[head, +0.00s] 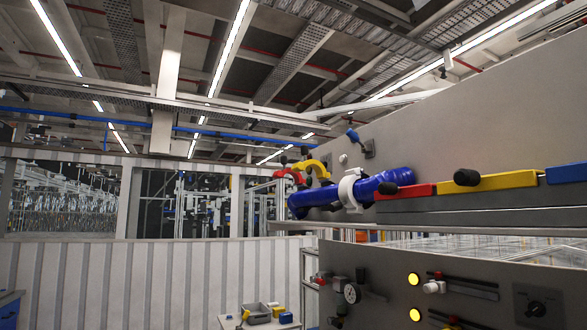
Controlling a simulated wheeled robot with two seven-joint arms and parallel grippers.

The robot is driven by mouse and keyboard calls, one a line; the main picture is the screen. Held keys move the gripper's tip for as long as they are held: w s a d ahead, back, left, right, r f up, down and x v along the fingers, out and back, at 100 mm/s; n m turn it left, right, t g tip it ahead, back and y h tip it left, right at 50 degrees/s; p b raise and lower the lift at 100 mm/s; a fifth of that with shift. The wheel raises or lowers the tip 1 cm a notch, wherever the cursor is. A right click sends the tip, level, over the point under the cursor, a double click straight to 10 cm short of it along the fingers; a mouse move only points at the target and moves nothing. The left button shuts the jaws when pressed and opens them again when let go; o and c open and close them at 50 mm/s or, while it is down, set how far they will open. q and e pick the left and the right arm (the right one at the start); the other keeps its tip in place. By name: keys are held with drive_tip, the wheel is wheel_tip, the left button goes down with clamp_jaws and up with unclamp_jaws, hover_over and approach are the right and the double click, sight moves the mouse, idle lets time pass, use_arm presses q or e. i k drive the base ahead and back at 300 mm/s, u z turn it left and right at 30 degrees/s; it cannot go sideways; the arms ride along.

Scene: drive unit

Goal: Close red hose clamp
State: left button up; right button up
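The red hose clamp (289,175) is a small curved red piece near the left end of a thick blue hose (322,196). It appears to arch up at the hose end. It is too small to tell whether it is open or shut. A yellow curved clamp (318,168) stands just right of it and also arches above the hose. A white clamp (349,190) wraps around the hose farther right. Neither of my grippers shows in the head view.
A grey panel (470,125) rises behind the hose. Red (405,192), yellow (500,181) and blue (567,173) bars run right of it. A lower control panel (385,285) carries a gauge and lit yellow buttons. A small table (232,322) holds a grey bin (256,314).

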sight(298, 181)
drive_tip(key=k, duration=0.45)
drive_tip(key=u, duration=0.75)
drive_tip(key=i, duration=6.6)
drive_tip(key=z, duration=5.35)
